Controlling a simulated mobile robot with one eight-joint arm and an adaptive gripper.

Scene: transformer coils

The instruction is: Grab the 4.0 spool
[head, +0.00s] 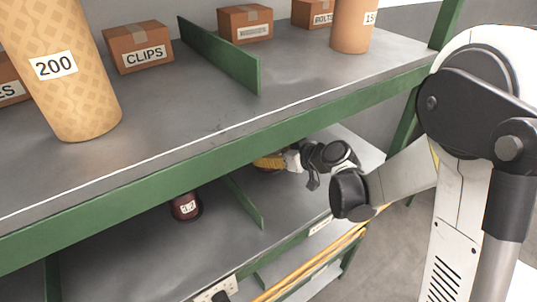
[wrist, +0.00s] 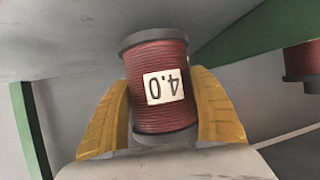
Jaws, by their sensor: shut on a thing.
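The 4.0 spool (wrist: 155,110) is wound with dark red wire between grey end flanges, and its white label reads upside down in the wrist view. My gripper (wrist: 163,118) is shut on it, with one yellow finger on each side. In the head view, my gripper (head: 268,161) reaches under the upper shelf near the green divider of the lower shelf. Only part of its yellow fingers shows there, and I cannot make out the held spool in that view.
A dark red spool marked 1.2 (head: 186,206) stands on the lower shelf left of the green divider (head: 245,204). The upper shelf's green front beam (head: 200,165) lies above my gripper. A large 200 cylinder (head: 65,100) and a CLIPS box (head: 138,50) stand on the upper shelf.

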